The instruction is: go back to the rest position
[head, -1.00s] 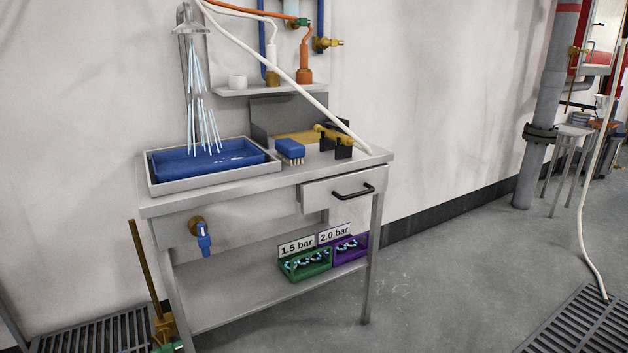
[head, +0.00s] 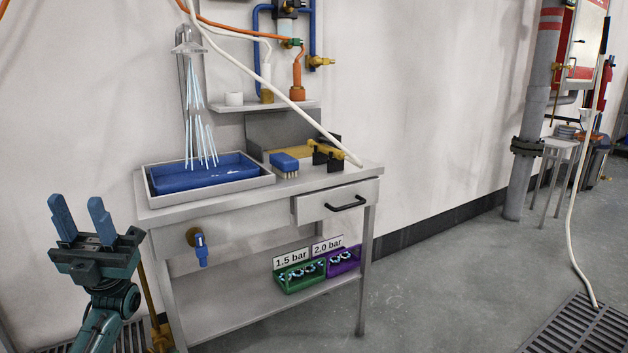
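My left gripper (head: 80,218) has come into the head view at the lower left, with its two blue fingers pointing up. The fingers stand apart with nothing between them. It is in front of and to the left of the steel workbench (head: 330,180), and looks clear of it. My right gripper is not in view.
Water sprays into a blue tray (head: 160,182) on the bench. A blue brush (head: 284,163) and a yellow tool on a black stand (head: 326,152) sit there. Green (head: 300,286) and purple (head: 345,268) bins stand below.

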